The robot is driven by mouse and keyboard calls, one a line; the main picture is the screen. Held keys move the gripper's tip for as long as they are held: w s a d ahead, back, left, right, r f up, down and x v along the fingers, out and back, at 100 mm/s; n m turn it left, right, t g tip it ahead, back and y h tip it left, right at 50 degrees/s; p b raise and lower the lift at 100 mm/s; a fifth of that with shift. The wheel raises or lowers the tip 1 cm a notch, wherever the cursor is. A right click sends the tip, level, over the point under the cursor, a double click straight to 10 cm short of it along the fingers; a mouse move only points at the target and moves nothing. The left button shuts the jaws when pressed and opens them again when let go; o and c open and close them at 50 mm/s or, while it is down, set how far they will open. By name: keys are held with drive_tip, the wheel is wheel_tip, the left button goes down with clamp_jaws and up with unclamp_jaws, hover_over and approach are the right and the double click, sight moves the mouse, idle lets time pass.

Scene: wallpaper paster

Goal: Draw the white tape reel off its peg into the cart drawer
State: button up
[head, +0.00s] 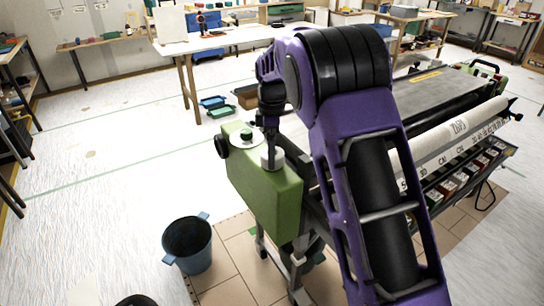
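A white disc with a green hub (246,136) lies on top of the green machine housing (262,190). A small white cylindrical piece (271,160) stands beside it, on the housing's right part. I cannot tell for sure which of these is the tape reel, and no peg shows clearly. My gripper (270,143) points down just above the white cylindrical piece. Its fingers are small and dark here, so I cannot tell whether they are open or shut, or touching the piece. An open drawer-like tray (432,205) with several small coloured boxes shows at the right, partly behind my arm.
A white printed roll (450,138) lies along the machine, right of my arm. A blue bucket (188,246) stands on the floor at the lower left. The floor at left is mostly clear.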

drive_tip(key=shift+f, duration=0.85)
drive_tip(key=shift+c, duration=0.2)
drive_tip(key=c, duration=1.3)
drive_tip(key=shift+r+p, duration=2.7)
drive_tip(key=shift+r, duration=0.7)
drive_tip(key=shift+r+p, duration=1)
drive_tip(key=shift+r, duration=1)
